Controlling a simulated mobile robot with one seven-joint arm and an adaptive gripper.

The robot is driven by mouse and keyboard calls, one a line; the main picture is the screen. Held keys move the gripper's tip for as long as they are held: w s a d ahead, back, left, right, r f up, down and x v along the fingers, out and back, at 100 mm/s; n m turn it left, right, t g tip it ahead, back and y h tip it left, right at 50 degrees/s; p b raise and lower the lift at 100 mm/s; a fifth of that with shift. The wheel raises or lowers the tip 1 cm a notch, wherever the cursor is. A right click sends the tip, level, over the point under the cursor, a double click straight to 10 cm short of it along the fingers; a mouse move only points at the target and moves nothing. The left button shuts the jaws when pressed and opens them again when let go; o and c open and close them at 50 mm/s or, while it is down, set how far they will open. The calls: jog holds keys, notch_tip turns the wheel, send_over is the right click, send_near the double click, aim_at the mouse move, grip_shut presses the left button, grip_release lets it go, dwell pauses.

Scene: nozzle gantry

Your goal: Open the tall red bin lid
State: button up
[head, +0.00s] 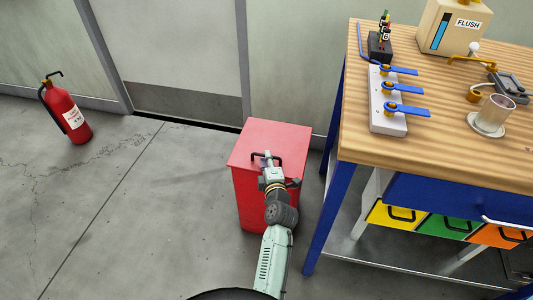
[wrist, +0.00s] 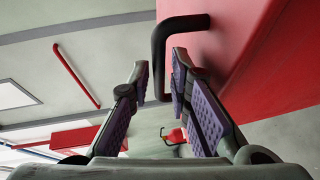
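The tall red bin (head: 262,195) stands on the floor left of the workbench. Its red lid (head: 290,140) lies flat and closed on top. A black bar handle (head: 257,156) sits on the lid, partly covered by my gripper (head: 270,168) in the head view. In the wrist view, my gripper (wrist: 158,75) has its purple-padded fingers apart. The handle also shows in the wrist view (wrist: 182,22), its bar lying between the fingertips with gaps on both sides. The red lid surface (wrist: 235,40) fills the upper right of that view.
The wooden workbench (head: 435,145) with a blue frame (head: 325,195) stands close on the right. It carries blue-levered valves (head: 388,98) and a FLUSH box (head: 452,25). A fire extinguisher (head: 65,110) stands at the far left. Floor left of the bin is clear; a wall is behind.

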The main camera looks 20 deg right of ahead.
jog(key=shift+x, duration=1.1)
grip_shut()
